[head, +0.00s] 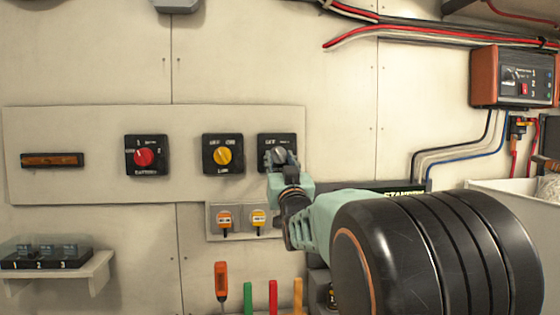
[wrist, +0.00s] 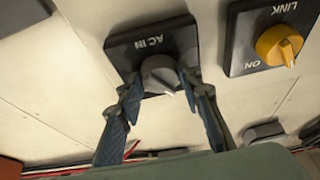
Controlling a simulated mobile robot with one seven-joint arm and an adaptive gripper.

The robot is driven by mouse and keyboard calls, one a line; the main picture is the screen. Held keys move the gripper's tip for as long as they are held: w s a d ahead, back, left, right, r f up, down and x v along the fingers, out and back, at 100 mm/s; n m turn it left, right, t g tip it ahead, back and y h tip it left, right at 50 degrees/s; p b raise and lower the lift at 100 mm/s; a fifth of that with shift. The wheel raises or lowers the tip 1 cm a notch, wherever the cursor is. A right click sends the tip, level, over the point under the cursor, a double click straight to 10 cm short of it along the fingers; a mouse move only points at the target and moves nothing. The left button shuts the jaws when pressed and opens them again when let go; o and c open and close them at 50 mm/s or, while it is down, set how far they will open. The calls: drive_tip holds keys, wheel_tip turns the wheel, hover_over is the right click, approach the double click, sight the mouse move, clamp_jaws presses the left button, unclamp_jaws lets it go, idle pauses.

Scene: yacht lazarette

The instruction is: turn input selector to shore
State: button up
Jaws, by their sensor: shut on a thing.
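The input selector is a black square plate (head: 265,143) with a grey knob (head: 279,155), the rightmost of three rotary switches on the white panel. In the wrist view the plate (wrist: 118,50) reads "AC IN", upside down. The grey knob (wrist: 158,72) has a pointed end facing down and slightly right there. My gripper (head: 282,168) is at this knob. In the wrist view its two fingers (wrist: 160,86) sit on either side of the knob, shut on it. My gripper hides the lower right of the plate in the head view; I cannot read a shore mark.
The yellow LINK switch (head: 222,155) is close to the left, and the red battery switch (head: 144,157) further left. Two small yellow-orange switches (head: 241,219) sit just below. A red-sided box (head: 512,78) and cables are at the upper right. A shelf (head: 60,275) juts out lower left.

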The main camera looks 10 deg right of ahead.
drive_tip(key=shift+f+m+b, duration=0.1)
drive_tip(key=shift+m+b, duration=0.2)
drive_tip(key=shift+m+h+b, duration=0.8)
drive_tip(key=shift+m+b, duration=0.15)
drive_tip(key=shift+m, duration=0.25)
drive_tip(key=m+h, duration=0.1)
drive_tip(key=m, duration=0.1)
drive_tip(key=m+b, duration=0.1)
drive_tip(key=shift+a+m+h, duration=0.2)
drive_tip(key=shift+m+h, duration=0.2)
drive_tip(key=m, duration=0.2)
drive_tip(key=m+g+h+p, duration=0.1)
drive_tip(key=m, duration=0.1)
drive_tip(key=m+g+h, duration=0.1)
drive_tip(key=m, duration=0.1)
drive_tip(key=shift+a+r+p, duration=0.1)
drive_tip(key=shift+r+p, duration=0.25)
drive_tip(key=shift+r, duration=0.05)
drive_tip(key=shift+m+g+h+p, duration=0.75)
drive_tip(key=shift+m+p, duration=0.25)
drive_tip(key=shift+m, duration=0.7)
drive_tip(key=o, duration=1.2)
drive_tip(key=shift+f, duration=0.1)
drive_tip(key=shift+c, duration=0.2)
